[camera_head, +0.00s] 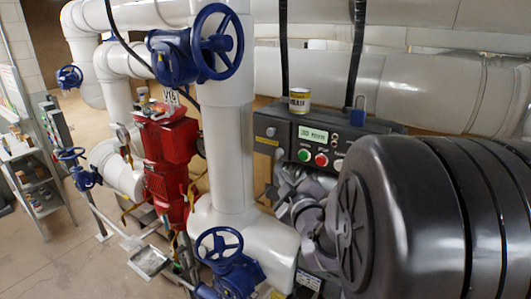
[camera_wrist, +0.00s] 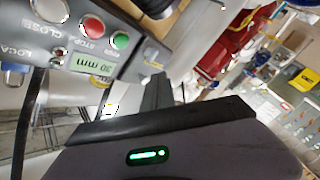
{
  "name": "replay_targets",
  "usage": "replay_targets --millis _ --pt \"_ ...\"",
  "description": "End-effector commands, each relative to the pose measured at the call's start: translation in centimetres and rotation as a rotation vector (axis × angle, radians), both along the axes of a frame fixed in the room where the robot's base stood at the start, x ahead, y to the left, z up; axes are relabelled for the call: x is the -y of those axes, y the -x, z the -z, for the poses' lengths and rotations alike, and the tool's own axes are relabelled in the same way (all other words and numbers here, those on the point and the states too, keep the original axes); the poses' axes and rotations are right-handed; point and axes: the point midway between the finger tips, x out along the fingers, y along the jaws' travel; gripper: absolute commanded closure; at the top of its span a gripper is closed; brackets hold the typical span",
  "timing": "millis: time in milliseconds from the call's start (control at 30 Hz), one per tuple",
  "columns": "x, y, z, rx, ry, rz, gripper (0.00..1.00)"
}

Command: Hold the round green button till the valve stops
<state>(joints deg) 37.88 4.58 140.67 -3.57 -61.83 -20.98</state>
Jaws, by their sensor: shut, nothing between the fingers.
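The round green button (camera_head: 304,155) sits on a grey control box (camera_head: 265,132), left of a red button (camera_head: 321,160) and a white one (camera_head: 339,165). The wrist view shows the green button (camera_wrist: 121,40) uncovered, beside the red STOP button (camera_wrist: 92,26). A small green display (camera_wrist: 85,62) there appears to read 30 mm. My gripper (camera_wrist: 158,92) is shut and empty, with a visible gap in the picture between its fingers and the green button. A red valve actuator (camera_head: 168,155) stands at left on the white pipework.
A labelled can (camera_head: 299,100) stands on top of the control box. Blue handwheels (camera_head: 216,42) and a thick white pipe (camera_head: 226,140) stand left of the box. A blue padlock-like part (camera_head: 358,117) is at the box's top. A shelf (camera_head: 35,180) is far left.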

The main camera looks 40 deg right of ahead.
Motion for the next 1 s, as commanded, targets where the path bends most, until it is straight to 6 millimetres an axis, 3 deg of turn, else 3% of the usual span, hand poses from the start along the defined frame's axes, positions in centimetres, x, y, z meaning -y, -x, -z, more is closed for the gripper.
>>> replay_targets --millis 167,700,1000 --pt "0.6 -0.3 -0.1 -0.002 -0.002 0.002 1.00" --pt "7.2 -3.0 0.1 0.000 -0.001 0.000 1.00" --pt "8.1 -3.4 0.0 0.000 -0.002 0.001 1.00"
